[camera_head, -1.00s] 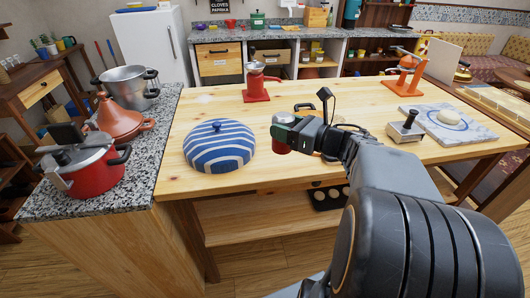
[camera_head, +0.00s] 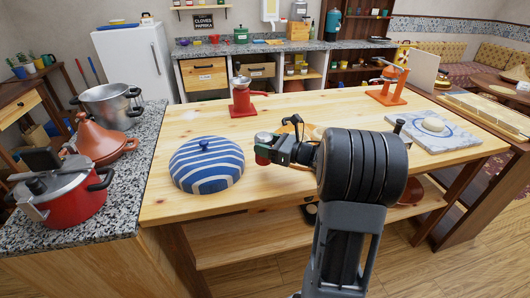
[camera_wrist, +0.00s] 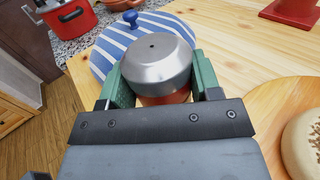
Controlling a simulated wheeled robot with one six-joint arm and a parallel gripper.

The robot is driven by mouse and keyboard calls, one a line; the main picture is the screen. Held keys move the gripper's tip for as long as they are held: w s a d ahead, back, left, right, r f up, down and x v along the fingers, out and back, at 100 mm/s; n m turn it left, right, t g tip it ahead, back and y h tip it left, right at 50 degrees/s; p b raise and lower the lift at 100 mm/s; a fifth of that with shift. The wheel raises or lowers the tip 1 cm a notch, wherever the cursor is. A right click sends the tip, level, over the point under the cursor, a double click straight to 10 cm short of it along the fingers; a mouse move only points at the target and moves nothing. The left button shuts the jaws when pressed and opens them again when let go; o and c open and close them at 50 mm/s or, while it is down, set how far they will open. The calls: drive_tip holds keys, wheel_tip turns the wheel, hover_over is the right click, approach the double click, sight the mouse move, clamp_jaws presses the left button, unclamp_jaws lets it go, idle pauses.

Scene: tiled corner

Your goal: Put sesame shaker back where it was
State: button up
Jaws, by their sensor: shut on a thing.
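My gripper (camera_head: 265,151) is shut on the sesame shaker (camera_wrist: 158,62), which has a domed metal cap with a small hole and a red body. In the wrist view its green fingers press on both sides of the shaker. In the head view the shaker (camera_head: 262,137) is held just right of the blue-and-white striped dome (camera_head: 207,166), near the front edge of the wooden table (camera_head: 215,120). The shaker's lower part is hidden by my gripper, so I cannot tell its height above the table.
A round wooden board (camera_wrist: 258,120) bearing a pale loaf (camera_wrist: 303,142) lies right of my gripper. A red grinder (camera_head: 242,98) stands behind. A marble slab (camera_head: 440,132) with dough is at right. Bare tabletop lies between dome and grinder.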

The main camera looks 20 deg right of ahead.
drive_tip(key=shift+w+d+f, duration=0.1)
drive_tip(key=shift+w+f, duration=0.25)
drive_tip(key=shift+f, duration=1.7)
drive_tip(key=shift+f+b, duration=0.25)
drive_tip(key=shift+b, duration=0.2)
drive_tip(key=o, duration=1)
drive_tip(key=shift+r, duration=0.1)
drive_tip(key=shift+r+p, duration=0.1)
drive_tip(key=shift+p, duration=0.2)
drive_tip(key=shift+r+p, duration=0.25)
drive_tip(key=shift+p, duration=0.15)
drive_tip(key=b+v, duration=0.2)
drive_tip(key=v, duration=1)
drive_tip(key=shift+f+b, duration=0.2)
drive_tip(key=shift+b, duration=0.15)
